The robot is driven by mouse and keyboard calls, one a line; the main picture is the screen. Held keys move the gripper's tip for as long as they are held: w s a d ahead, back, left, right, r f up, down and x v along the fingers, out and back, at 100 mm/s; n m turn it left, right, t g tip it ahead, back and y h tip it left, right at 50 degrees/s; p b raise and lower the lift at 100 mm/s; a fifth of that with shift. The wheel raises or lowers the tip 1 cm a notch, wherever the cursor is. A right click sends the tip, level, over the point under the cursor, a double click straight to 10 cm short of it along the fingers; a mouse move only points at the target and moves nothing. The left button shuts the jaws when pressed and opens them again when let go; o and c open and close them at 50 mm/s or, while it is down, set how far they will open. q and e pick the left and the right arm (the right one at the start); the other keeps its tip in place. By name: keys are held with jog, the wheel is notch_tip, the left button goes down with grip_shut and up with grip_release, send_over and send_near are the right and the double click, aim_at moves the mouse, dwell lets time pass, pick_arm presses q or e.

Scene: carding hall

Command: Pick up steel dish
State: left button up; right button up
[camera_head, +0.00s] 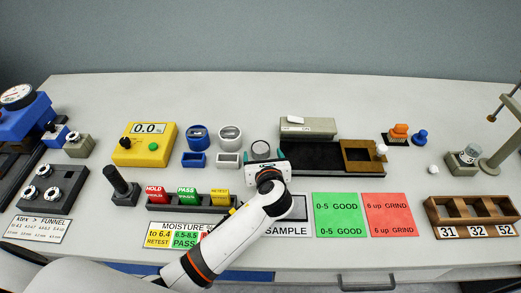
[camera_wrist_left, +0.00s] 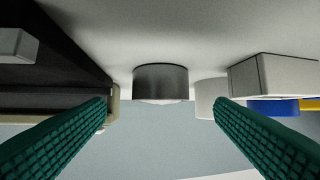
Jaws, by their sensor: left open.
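The steel dish (camera_head: 261,147) is a small round grey thing on the table, just beyond my left gripper in the head view. In the left wrist view it shows as a short dark grey cylinder (camera_wrist_left: 160,80), in a picture that looks upside down. My left gripper (camera_head: 264,164) is open, and its two green ridged fingers (camera_wrist_left: 161,103) stand apart with the dish ahead, centred in the gap between them. No contact shows. The gripper partly hides the dish's near side in the head view. My right gripper is not in view.
Left of the dish stand a white cup (camera_head: 230,136), a white block (camera_head: 228,160) and a blue cup (camera_head: 198,137). A black tray (camera_head: 318,160) with a grey box (camera_head: 307,127) lies close on the right. A labelled block rack (camera_head: 190,206) stands at front left.

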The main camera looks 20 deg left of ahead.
aim_at(261, 149)
pick_arm(q)
jog(key=x, duration=0.5)
jog(key=shift+w+a+f, duration=0.15)
jog(key=shift+w+a, duration=0.05)
jog(key=shift+w, duration=0.1)
jog(key=c, duration=1.1)
